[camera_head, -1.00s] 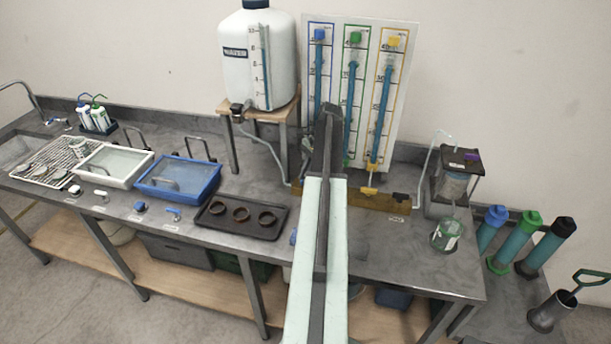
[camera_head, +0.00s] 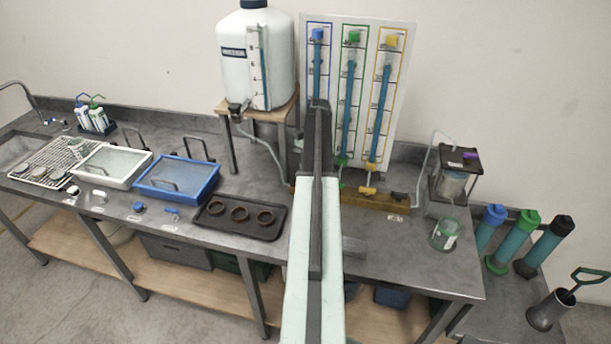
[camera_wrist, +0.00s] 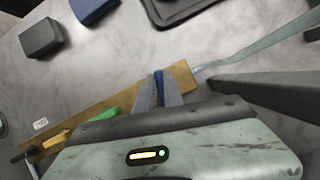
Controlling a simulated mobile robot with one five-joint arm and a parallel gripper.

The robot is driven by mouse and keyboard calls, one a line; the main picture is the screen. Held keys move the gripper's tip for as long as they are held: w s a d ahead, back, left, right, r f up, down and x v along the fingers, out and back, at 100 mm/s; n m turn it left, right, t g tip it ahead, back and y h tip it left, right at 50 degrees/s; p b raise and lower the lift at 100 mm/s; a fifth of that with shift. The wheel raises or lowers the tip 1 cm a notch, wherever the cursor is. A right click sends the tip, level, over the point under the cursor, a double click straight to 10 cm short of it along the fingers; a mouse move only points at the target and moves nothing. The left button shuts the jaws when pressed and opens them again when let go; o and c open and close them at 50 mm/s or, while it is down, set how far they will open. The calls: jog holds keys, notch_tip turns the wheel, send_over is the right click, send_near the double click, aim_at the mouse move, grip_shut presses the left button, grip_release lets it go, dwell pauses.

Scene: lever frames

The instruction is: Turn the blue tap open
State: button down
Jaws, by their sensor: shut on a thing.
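The blue tap (camera_wrist: 158,80) shows in the wrist view as a narrow blue handle at the wooden rail (camera_wrist: 112,104). My gripper (camera_wrist: 159,92) is shut on it, one grey finger on each side. Its lower part is hidden by my fingers and wrist. How far it is turned I cannot tell. In the head view my arm hides the blue tap and gripper; the blue-framed tube (camera_head: 317,66) stands above. The green tap (camera_wrist: 80,136) and yellow tap (camera_wrist: 56,140) sit farther left on the rail in the wrist view.
A dark grey block (camera_head: 353,247) lies on the counter right of my arm. A black tray with rings (camera_head: 216,225) is left of it. A hose (camera_wrist: 262,38) runs close to the rail's end.

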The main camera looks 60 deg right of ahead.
jog(key=shift+w+d, duration=0.1)
jog(key=c, duration=1.5)
grip_release()
jog(key=shift+o, duration=0.2)
